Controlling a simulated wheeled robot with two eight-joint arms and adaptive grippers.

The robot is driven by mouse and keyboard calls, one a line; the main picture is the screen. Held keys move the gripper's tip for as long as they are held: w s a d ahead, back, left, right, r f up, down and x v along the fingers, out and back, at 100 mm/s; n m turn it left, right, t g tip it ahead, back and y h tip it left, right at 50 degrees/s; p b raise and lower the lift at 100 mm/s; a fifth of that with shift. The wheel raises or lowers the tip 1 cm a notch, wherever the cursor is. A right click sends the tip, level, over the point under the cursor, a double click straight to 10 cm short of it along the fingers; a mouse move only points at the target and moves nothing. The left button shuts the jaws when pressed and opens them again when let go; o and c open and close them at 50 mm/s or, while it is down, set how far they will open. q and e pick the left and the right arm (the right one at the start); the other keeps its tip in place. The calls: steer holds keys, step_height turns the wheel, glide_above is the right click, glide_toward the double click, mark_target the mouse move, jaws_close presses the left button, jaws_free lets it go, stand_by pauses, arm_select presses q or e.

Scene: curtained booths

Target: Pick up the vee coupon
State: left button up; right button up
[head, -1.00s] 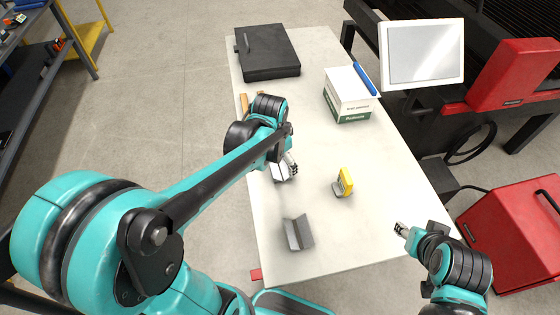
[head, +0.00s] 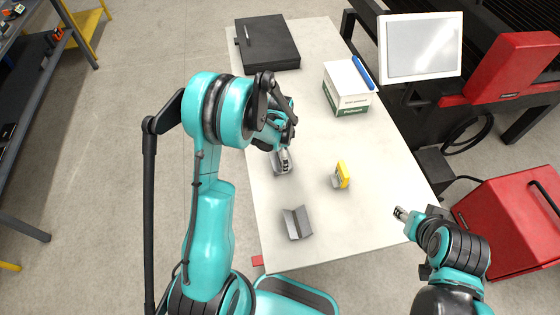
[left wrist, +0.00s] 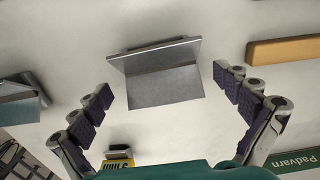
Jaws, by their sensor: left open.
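A grey metal piece with two plates meeting in a fold (head: 297,223) lies on the near part of the table; it looks like the vee coupon. Its edge seems to show at the left of the left wrist view (left wrist: 18,95). A second grey metal piece (left wrist: 165,85), a plate with an upright flange, lies between and ahead of my left fingers in the wrist view. I cannot tell for certain which is the vee coupon. My left gripper (head: 284,168) is open and empty, pointing down over the second piece, which it mostly hides in the head view.
A yellow-faced block (head: 342,175) stands to the right on the table (head: 320,140). A white and green box (head: 349,95) with a blue item and a black case (head: 268,42) stand farther back. A wooden bar (left wrist: 285,48) lies near my left gripper.

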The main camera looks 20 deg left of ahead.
mark_target(280, 161)
arm_select(q)
step_height(280, 161, down, 2)
steer(key=shift+f, duration=0.25)
steer(key=c, duration=1.4)
